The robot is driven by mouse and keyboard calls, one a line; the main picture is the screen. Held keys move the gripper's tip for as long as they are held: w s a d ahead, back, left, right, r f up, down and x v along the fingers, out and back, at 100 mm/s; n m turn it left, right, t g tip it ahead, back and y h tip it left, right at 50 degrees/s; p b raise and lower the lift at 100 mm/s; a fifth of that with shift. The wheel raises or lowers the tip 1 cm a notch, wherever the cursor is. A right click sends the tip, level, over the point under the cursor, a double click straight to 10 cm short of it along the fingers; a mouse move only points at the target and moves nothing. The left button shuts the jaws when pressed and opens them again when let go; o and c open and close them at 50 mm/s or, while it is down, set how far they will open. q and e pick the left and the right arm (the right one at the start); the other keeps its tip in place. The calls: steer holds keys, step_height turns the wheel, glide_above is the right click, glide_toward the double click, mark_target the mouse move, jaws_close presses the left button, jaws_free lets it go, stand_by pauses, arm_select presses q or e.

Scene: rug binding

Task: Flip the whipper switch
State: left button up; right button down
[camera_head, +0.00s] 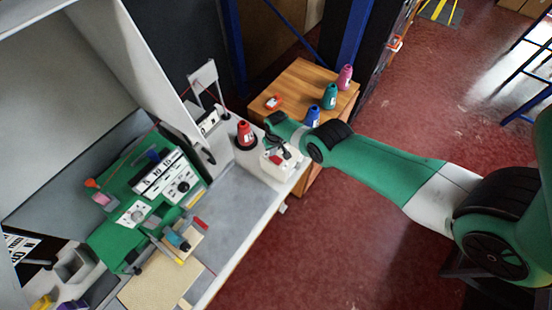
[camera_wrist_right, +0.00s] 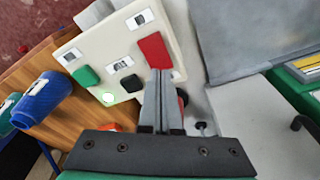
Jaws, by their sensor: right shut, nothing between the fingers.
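A white switch box (camera_head: 272,166) stands at the right end of the grey bench in the head view. In the right wrist view its pale panel (camera_wrist_right: 103,42) carries a red switch (camera_wrist_right: 154,51), a green switch (camera_wrist_right: 87,76), a black switch (camera_wrist_right: 130,85) and a glowing green lamp (camera_wrist_right: 109,98). The labels are too small to read, so I cannot tell which is the whipper's. My right gripper (camera_wrist_right: 159,74) is shut and empty, with its tips at the lower edge of the red switch. I cannot tell whether they touch. My left gripper is not in view.
A red cone (camera_head: 246,135) stands beside the box. Blue (camera_head: 312,116), green (camera_head: 330,97) and pink (camera_head: 344,77) cones stand on a wooden cabinet behind. A green machine panel (camera_head: 125,190) fills the bench's left. The bench middle (camera_head: 232,195) is clear.

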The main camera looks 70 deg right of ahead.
steer(key=shift+f+b, duration=0.95)
stand_by(0.6)
step_height(320, 180, up, 7)
steer(key=p, duration=0.7)
steer(key=shift+r, duration=0.15)
stand_by(0.4)
